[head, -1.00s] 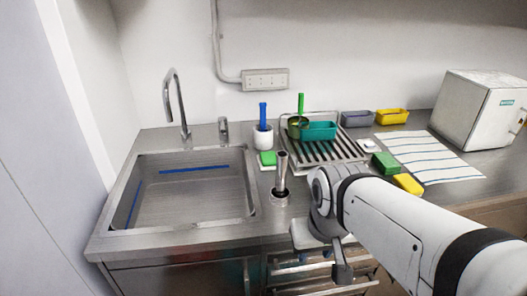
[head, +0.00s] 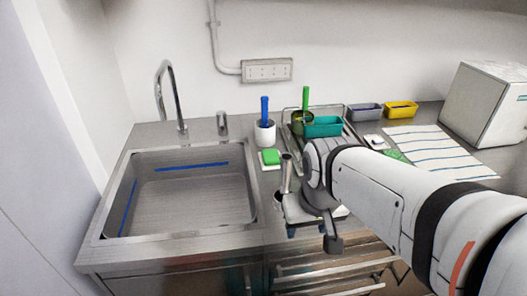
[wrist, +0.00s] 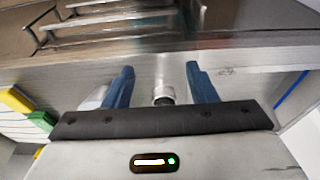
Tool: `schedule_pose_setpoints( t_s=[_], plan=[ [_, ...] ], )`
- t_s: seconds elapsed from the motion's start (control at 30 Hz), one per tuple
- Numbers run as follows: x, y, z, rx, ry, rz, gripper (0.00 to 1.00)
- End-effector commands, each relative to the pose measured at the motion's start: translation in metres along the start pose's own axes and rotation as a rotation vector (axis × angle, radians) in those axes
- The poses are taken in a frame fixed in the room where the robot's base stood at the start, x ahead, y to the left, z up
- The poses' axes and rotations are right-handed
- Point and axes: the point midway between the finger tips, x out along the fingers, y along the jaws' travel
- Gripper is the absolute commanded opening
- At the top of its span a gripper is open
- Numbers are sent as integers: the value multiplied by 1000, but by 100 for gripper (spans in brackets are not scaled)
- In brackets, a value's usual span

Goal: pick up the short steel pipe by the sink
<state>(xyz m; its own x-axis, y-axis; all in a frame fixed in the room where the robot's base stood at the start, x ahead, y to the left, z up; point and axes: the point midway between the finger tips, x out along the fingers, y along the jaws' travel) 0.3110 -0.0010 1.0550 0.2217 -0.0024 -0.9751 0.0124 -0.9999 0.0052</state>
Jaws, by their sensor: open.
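The short steel pipe (head: 286,172) stands upright on the steel counter just right of the sink (head: 185,195), with its lower part partly hidden by my gripper in the head view. In the wrist view the pipe (wrist: 163,92) shows as a round metal piece between the two blue fingers, nearer their bases than their tips. My gripper (wrist: 158,75) is open, with a finger on either side of the pipe and gaps visible. From the head view, I cannot tell how deep the pipe lies between the fingers.
A white cup with a blue handle (head: 265,133) and a green sponge (head: 271,157) stand behind the pipe. A drying rack (head: 288,112) holds a green-handled pan and a teal tub (head: 323,127). A striped towel (head: 440,150) and white box (head: 487,105) are right.

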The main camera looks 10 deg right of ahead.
Motion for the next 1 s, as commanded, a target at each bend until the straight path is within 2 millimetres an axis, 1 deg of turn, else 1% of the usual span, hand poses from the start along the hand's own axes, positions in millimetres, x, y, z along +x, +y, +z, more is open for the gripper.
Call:
schedule_pose_setpoints(
  t_s=[0.03,0.07,0.17,0.23,0.27,0.3,0.4,0.5,0.6,0.73,0.87,1.0],
  plan=[
    [-8,2,-13,-14,-13,-2,54],
    [-12,3,-21,-24,-22,-3,54],
    [-23,4,-57,-51,-59,-6,54],
    [-28,3,-86,-73,-88,-8,54],
    [-29,3,-99,-84,-102,-9,54],
    [-30,3,-115,-97,-117,-11,54],
    [-27,1,-153,-130,-157,-16,54],
    [-20,-1,-179,-154,-184,-20,54],
    [-14,-1,-195,-170,-203,-23,54],
    [-5,-2,-207,-182,-216,-25,54],
    [2,-2,-210,-188,-223,-26,54],
    [17,-1,-207,-188,-224,-26,54]
  ],
)
